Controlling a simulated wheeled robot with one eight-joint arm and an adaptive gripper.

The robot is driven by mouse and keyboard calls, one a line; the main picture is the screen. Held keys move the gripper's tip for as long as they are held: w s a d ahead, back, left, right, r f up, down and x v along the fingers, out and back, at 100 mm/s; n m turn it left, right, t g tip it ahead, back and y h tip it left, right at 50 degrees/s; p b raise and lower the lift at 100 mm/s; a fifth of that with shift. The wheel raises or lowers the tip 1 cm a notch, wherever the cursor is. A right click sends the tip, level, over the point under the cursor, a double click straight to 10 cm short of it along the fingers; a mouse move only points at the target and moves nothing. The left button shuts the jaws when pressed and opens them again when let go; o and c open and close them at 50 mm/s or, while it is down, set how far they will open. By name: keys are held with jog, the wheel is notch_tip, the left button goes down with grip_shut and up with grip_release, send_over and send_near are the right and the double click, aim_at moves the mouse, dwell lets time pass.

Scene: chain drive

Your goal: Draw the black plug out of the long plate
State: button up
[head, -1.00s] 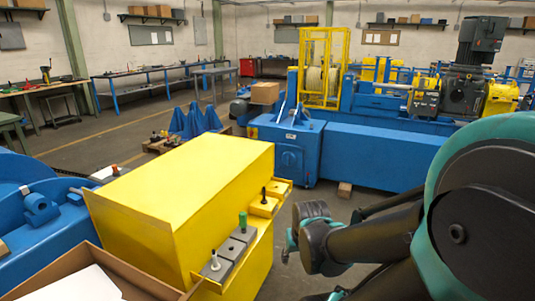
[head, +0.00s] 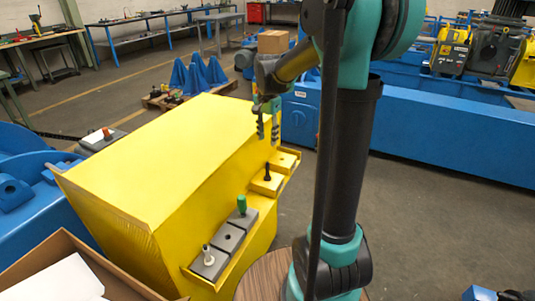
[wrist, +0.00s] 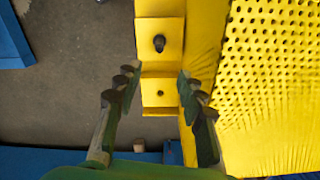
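The black plug (head: 267,172) stands upright in a yellow plate (head: 262,186) on the ledge along the yellow housing's side. In the wrist view the plug (wrist: 159,43) shows as a dark round end in the upper yellow section, and a bare hole (wrist: 160,93) is in the section below it. My gripper (head: 268,128) is above the far end of the ledge, pointing down. In the wrist view my gripper (wrist: 158,82) has its fingers apart with nothing between them. The plug lies ahead of the fingertips, apart from them.
A grey plate (head: 229,237) with a green plug (head: 242,203) and a pale pin (head: 207,254) shares the ledge. The yellow housing (head: 170,160) rises beside it. An open cardboard box (head: 115,275) is at front left.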

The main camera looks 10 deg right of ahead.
aim_at(268, 165)
notch_tip(268, 165, down, 16)
jog(key=shift+f, duration=0.25)
dwell(0.3)
grip_shut()
